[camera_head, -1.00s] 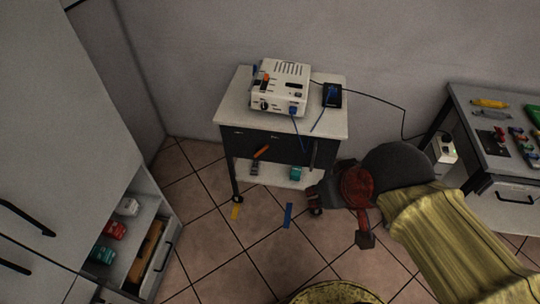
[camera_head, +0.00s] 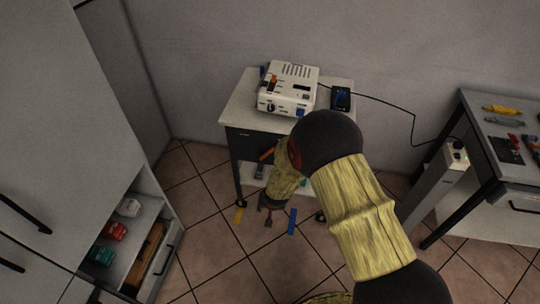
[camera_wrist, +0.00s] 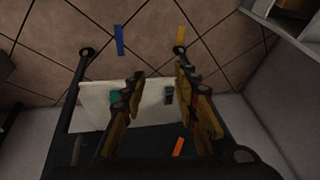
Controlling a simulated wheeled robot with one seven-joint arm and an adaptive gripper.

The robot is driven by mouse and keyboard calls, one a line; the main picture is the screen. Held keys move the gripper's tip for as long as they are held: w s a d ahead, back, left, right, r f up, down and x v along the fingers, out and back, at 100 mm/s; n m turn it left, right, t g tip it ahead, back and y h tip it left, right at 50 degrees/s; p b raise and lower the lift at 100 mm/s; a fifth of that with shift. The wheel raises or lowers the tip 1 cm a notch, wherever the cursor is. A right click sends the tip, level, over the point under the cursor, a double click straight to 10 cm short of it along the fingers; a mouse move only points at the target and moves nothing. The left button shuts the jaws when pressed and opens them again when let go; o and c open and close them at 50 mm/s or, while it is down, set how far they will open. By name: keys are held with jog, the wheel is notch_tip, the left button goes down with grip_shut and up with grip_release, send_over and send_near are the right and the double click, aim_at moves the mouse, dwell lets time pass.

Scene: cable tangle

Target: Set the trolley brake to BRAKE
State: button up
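The trolley (camera_head: 240,108) stands against the back wall, with a pale top and a dark front panel. A slanted orange lever (camera_head: 266,154) shows on its front, partly covered by my arm; I take it for the brake, and no label is readable. The lever also shows in the wrist view (camera_wrist: 178,147), low in the picture, to the right of centre. My gripper (camera_head: 268,207) is low in front of the trolley, pointing down. In the wrist view its fingers (camera_wrist: 160,73) are apart with nothing between them, and the lever is not between the fingertips.
A white device (camera_head: 290,88) and a dark handheld unit (camera_head: 341,98) stand on the trolley, with a cable running to a power box (camera_head: 456,156) by the right table (camera_head: 475,125). Blue (camera_head: 292,221) and yellow (camera_head: 239,215) strips lie on the floor. An open cabinet (camera_head: 150,205) is left.

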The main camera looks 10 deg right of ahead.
jog(key=w+d+f+m+t, duration=0.1)
jog(key=w+f+m+t, duration=0.15)
jog(key=w+f, duration=0.3)
jog(key=m+t+h, duration=0.3)
jog(key=t, duration=0.4)
send_near(270, 152)
jog(key=w, duration=0.1)
jog(key=b+x, duration=0.1)
jog(key=x, duration=0.3)
jog(key=b+x, duration=0.2)
jog(key=x, duration=0.2)
jog(key=shift+d+f, duration=0.1)
jog(key=shift+f, duration=0.2)
jog(key=shift+c, duration=0.7)
grip_shut()
